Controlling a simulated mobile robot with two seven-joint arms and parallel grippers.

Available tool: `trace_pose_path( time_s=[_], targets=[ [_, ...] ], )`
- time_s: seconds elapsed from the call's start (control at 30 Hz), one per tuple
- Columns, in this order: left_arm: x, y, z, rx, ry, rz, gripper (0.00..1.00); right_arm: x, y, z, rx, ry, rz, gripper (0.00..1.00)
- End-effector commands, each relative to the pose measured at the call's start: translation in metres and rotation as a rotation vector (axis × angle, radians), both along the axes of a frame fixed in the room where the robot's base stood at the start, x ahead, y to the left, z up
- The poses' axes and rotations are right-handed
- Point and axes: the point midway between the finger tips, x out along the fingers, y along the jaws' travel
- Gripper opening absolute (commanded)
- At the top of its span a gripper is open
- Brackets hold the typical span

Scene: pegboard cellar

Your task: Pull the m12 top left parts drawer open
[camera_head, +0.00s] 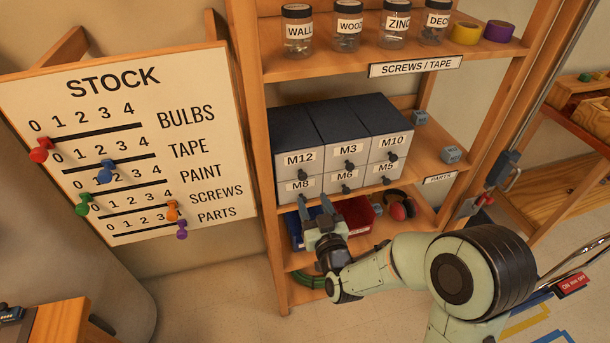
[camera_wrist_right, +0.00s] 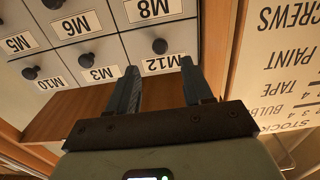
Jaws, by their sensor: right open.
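The M12 drawer (camera_head: 288,168) is the top left front of a grey parts cabinet with a dark top, and it is shut. Its dark round knob (camera_head: 302,175) sticks out below the label. My right gripper (camera_head: 314,204) is open and empty, in front of the cabinet, showing low by the M8 drawer in the head view. In the right wrist view, which is upside down, the M12 knob (camera_wrist_right: 160,46) appears beyond and between the fingertips (camera_wrist_right: 158,68), apart from them. My left gripper is not in view.
The other drawers, such as M3 (camera_head: 347,151) and M8 (camera_head: 299,186), are shut. A wooden shelf upright (camera_head: 262,180) stands left of the cabinet, beside the stock board (camera_head: 140,215). Below are a red bin (camera_head: 357,213) and red earmuffs (camera_head: 400,207). Jars stand on the shelf above.

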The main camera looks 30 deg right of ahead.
Motion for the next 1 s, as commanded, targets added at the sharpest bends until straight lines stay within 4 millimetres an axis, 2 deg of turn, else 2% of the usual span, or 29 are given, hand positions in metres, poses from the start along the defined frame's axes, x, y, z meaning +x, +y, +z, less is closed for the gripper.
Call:
trace_pose_path(
  time_s=[0.03,0.2,0.4,0.53,0.8,0.87,0.9,0.97,1.0],
  targets=[
    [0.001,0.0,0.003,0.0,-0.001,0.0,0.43,0.012,-0.003,0.0,-0.003,0.002,-0.001,0.51],
    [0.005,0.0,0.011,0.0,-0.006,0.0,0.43,0.044,-0.011,-0.001,-0.003,0.002,-0.001,0.51],
    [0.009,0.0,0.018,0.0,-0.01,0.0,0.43,0.069,-0.016,-0.001,-0.002,0.001,0.0,0.51],
    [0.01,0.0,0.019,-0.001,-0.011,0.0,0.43,0.076,-0.018,-0.002,0.0,0.002,0.0,0.51],
    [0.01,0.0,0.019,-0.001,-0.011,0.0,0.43,0.076,-0.019,-0.002,0.001,0.003,0.0,0.51],
    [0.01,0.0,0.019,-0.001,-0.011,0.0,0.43,0.077,-0.018,-0.002,0.001,0.003,0.0,0.34],
    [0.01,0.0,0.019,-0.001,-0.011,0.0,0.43,0.076,-0.018,-0.002,0.0,0.002,0.0,0.21],
    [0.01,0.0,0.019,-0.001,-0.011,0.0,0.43,0.076,-0.018,-0.002,0.0,0.002,0.0,0.02],
    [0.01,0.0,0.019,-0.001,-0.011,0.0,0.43,0.076,-0.018,-0.002,0.0,0.002,0.0,0.0]
  ],
)
